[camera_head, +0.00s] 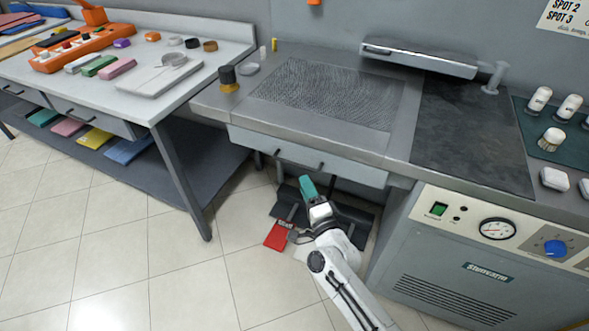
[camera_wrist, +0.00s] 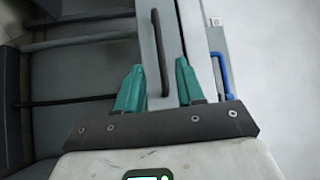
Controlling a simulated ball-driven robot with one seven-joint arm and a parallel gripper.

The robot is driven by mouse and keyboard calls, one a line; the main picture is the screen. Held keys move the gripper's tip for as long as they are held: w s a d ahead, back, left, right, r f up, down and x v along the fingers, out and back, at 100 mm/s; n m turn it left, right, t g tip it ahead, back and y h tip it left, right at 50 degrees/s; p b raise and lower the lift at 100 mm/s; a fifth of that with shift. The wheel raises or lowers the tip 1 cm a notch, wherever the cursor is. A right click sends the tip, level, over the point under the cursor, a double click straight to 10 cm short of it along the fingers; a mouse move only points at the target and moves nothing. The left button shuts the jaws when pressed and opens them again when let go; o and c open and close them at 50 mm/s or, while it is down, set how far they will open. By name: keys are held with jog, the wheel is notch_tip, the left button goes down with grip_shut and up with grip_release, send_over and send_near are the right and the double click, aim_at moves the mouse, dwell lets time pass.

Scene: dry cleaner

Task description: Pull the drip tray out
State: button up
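The drip tray (camera_head: 350,172) shows as a light grey front panel just under the worktop with the dark mesh surface (camera_head: 325,95). Its dark bar handle (camera_wrist: 157,45) stands on the panel in the wrist view. My gripper (camera_head: 307,182) is below and in front of the panel in the head view, with teal fingers. In the wrist view my gripper (camera_wrist: 160,68) is open, and the handle's lower part lies between the two fingers, with gaps on both sides. I cannot tell whether the fingers reach past the bar in depth. The inside of the tray is hidden.
Dark pedals (camera_head: 345,215) and a red plate (camera_head: 280,236) are on the floor below the tray. A grey cabinet with a gauge (camera_head: 497,228) stands at right. A white table (camera_head: 195,75) stands at left. Tiled floor in front is clear.

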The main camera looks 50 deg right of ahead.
jog(key=f+b+x, duration=0.1)
jog(key=x, duration=0.6)
jog(key=shift+w+r+b, duration=0.15)
jog(key=shift+r+b, duration=0.15)
jog(key=shift+r, duration=0.15)
jog(key=shift+d, duration=0.1)
grip_shut()
